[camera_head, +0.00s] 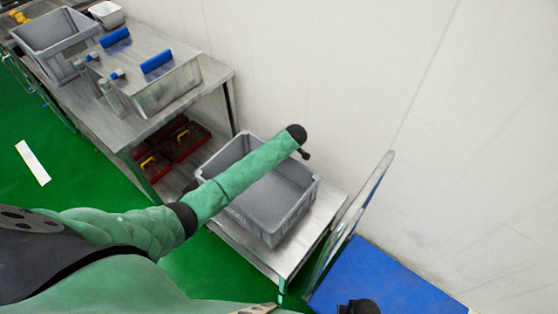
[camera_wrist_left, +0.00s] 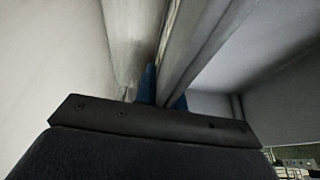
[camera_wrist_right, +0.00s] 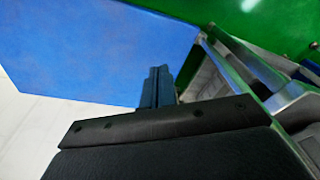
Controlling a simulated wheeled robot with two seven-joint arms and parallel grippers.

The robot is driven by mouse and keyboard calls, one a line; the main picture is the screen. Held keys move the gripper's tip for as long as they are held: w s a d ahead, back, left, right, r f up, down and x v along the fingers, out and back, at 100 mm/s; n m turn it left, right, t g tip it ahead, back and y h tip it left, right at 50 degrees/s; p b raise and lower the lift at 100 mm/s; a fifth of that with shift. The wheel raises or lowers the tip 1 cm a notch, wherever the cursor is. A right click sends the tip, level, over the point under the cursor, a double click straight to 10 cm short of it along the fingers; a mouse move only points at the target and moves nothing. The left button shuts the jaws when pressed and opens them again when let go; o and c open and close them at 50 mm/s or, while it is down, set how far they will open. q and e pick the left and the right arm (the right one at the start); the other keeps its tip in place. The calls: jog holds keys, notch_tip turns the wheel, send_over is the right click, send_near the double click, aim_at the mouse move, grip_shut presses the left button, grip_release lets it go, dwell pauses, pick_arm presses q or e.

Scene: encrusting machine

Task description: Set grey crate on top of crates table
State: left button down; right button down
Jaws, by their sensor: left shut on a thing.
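A grey crate (camera_head: 290,218) is on or just above a low metal table (camera_head: 243,252), upright; I cannot tell if its base touches. My left arm reaches across it, hiding part of its opening. In the left wrist view my left gripper (camera_wrist_left: 165,88) has its blue fingers on either side of the crate's wall (camera_wrist_left: 205,45), shut on it. In the head view the left fingers are hidden by the arm. My right gripper (camera_wrist_right: 158,88) is shut and empty, with its fingers side by side, over a blue surface. In the head view only a dark part of the right arm shows at the bottom edge.
A higher metal table (camera_head: 160,118) at upper left holds another grey crate (camera_head: 62,62), a metal machine (camera_head: 172,90) and a white container (camera_head: 107,14). Red boxes (camera_head: 185,140) sit below. A metal-framed panel (camera_head: 345,222) and blue surface (camera_head: 375,278) lie right of the crate.

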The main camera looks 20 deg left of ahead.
pick_arm(q)
jog(key=shift+f+b, duration=0.5)
jog(key=shift+f, duration=0.1)
pick_arm(e)
jog(key=r, duration=0.3)
jog(key=w+r, duration=0.1)
jog(key=r, duration=0.1)
jog(key=shift+w+a+r, duration=0.1)
jog(key=shift+a+r, duration=0.15)
jog(key=shift+a, duration=0.1)
pick_arm(q)
jog(key=shift+f, duration=0.1)
jog(key=c, duration=1.5)
grip_release()
